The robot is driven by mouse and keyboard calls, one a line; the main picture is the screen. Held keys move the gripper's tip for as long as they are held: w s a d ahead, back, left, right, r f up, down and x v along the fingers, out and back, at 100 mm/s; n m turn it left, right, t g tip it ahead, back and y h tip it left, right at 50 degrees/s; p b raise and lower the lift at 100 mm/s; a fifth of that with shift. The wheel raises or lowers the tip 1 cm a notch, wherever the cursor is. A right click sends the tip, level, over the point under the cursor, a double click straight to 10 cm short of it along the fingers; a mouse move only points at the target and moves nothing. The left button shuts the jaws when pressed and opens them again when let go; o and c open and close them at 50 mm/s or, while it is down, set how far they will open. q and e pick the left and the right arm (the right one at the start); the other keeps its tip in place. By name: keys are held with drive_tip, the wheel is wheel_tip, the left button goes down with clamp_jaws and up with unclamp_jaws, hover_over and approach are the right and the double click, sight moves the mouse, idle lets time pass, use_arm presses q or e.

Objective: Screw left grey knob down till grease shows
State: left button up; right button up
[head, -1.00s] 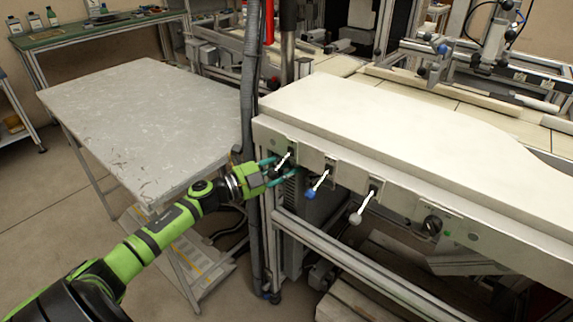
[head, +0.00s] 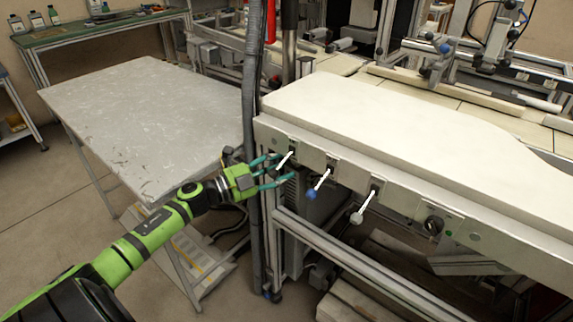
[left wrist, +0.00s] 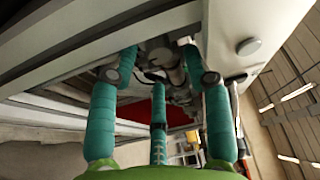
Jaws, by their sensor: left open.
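My left gripper (head: 282,168) is open at the left end of the white bench's front panel, its teal fingers spread around the leftmost lever (head: 287,157). The lower end of this white rod lies between or just behind the fingers; its knob's colour and any contact cannot be told. To its right, a second lever ends in a blue knob (head: 312,193) and a third in a light grey knob (head: 356,218). In the left wrist view the teal fingers (left wrist: 160,100) stand apart below the panel, with nothing clearly held. No grease can be made out. My right gripper is out of view.
The white bench (head: 380,130) fills the right, with a dark rotary switch (head: 433,224) on its panel. A vertical grey hose (head: 250,110) runs close behind the gripper. Open floor lies at lower left.

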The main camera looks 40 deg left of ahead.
use_arm(q)
drive_tip(key=v, duration=0.5)
drive_tip(key=shift+s+f, duration=0.1)
drive_tip(key=shift+f, duration=0.05)
idle(0.4)
